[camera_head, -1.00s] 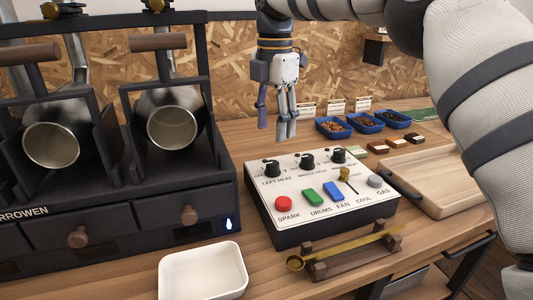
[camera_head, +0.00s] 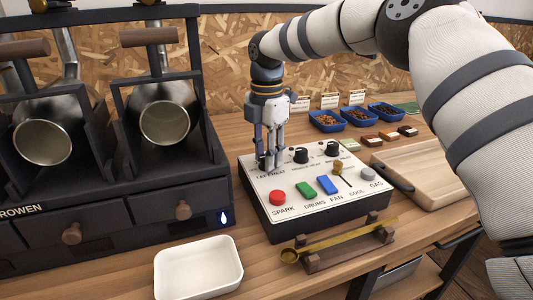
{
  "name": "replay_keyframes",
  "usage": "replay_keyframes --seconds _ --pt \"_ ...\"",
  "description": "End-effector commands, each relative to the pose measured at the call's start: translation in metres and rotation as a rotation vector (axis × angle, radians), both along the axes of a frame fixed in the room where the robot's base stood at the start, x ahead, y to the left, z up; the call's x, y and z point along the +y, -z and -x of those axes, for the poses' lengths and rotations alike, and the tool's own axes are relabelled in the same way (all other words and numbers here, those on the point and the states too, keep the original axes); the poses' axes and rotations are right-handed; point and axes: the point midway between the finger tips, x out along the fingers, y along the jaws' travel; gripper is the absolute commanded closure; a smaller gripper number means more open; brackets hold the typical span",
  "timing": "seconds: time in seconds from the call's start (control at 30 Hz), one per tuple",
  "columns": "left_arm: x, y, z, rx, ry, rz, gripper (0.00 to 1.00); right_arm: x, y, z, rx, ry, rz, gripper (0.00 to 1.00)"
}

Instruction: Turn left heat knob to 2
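The control box (camera_head: 262,198) has a white sloped top with three black knobs along its back edge. The left heat knob stands at the back left, above the "LEFT HEAT" label; my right gripper (camera_head: 270,165) covers it. The gripper points down with its fingers on either side of the knob's place. Whether the fingers grip the knob, and where its pointer stands, is hidden. The middle heat knob (camera_head: 301,155) and the right heat knob (camera_head: 332,148) show to the right. My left gripper is out of view.
The black roaster (camera_head: 120,215) stands close on the left. A white tray (camera_head: 238,284) sits in front, and a brass scoop (camera_head: 340,237) rests on a wooden stand. Blue bean trays (camera_head: 328,128) and a wooden board (camera_head: 430,180) lie to the right.

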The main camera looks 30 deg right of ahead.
Motion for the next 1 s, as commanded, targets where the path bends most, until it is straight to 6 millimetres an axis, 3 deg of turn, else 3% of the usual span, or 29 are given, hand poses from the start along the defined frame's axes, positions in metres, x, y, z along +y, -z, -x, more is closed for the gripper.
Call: replay_keyframes --seconds 0.37,1.0 --pt "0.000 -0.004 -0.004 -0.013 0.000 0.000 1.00 0.000 -0.002 0.000 0.001 0.073 0.002 1.00" --pt "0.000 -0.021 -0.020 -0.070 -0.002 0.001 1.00 0.000 -0.001 0.001 0.002 0.637 0.001 1.00"
